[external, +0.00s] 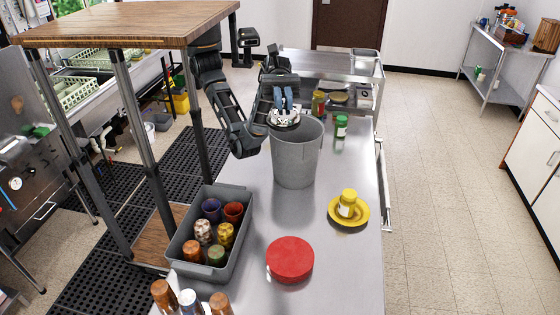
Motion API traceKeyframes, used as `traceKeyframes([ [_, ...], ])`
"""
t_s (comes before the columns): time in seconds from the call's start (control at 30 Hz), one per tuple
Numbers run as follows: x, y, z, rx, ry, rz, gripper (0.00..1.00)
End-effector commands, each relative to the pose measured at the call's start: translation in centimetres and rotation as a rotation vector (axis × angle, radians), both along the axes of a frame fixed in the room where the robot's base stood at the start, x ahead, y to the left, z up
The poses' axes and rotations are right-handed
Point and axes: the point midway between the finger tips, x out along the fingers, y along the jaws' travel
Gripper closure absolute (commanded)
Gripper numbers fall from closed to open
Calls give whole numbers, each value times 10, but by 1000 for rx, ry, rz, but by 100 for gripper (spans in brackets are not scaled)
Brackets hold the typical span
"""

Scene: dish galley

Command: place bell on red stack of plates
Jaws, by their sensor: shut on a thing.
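My gripper (283,103), with blue fingers, is in the external view above the grey bin. It is shut on a shiny silver thing that looks like the bell (284,119). The bell is at the bin's rim, over its left part; whether it touches the rim cannot be told. The fingers hide the top of the bell. The red stack of plates (290,259) lies on the steel counter, nearer the camera than the bin, with nothing on it.
The tall grey bin (297,155) stands on the counter (345,265). A grey crate (180,262) of several cups is left of the red plates. A yellow plate (362,218) bearing a yellow-capped bottle (347,204) is right. A green bottle (340,128) stands behind.

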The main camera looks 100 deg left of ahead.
Motion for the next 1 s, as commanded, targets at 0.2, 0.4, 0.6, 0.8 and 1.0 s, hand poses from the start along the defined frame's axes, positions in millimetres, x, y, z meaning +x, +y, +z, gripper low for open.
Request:
traceKeyframes([
  [0.2,0,-24,-64,4,4,-56,100],
  [0.4,-7,-45,-134,4,7,-115,100],
  [0.6,-21,-63,-225,4,9,-178,100],
  [0.8,-44,-71,-316,3,9,-231,100],
  [1.0,-66,-71,-378,0,4,-263,100],
])
